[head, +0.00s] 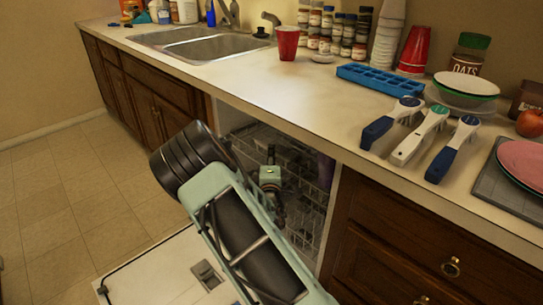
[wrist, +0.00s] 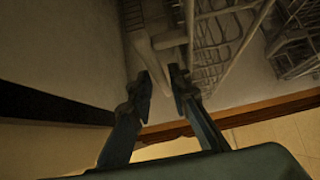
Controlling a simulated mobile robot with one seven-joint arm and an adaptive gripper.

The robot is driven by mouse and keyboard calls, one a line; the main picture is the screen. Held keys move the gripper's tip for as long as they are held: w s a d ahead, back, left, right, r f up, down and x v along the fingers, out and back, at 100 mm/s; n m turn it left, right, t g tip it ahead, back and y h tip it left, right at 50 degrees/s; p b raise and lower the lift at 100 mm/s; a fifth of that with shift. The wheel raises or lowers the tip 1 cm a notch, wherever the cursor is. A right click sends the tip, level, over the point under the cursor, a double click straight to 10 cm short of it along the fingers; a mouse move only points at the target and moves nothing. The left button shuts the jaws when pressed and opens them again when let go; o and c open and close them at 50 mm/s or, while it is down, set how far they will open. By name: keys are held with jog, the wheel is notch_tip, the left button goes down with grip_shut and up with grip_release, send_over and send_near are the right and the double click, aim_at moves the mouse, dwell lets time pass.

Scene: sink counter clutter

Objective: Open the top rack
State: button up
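The dishwasher under the counter is open, with its door (head: 165,275) lowered flat. The wire top rack (head: 312,168) shows inside the opening, partly hidden behind my arm. My gripper (head: 277,212) is inside the opening, in front of the racks. In the wrist view my gripper (wrist: 160,76) has its two fingers apart, with a gap between the tips. The rack's wires (wrist: 215,45) and a pale rail (wrist: 145,45) lie just beyond the fingertips. I cannot tell whether the fingers touch the rack. No object shows between them.
The counter edge (head: 300,130) runs above the opening. On the counter are a sink (head: 205,45), a red cup (head: 287,42), a blue ice tray (head: 380,80) and several scoops (head: 420,133). Wooden drawers (head: 425,245) stand right of the opening. Tile floor (head: 70,190) is clear at left.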

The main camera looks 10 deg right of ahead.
jog(key=shift+w+d, duration=0.1)
jog(key=shift+w, duration=0.4)
grip_shut()
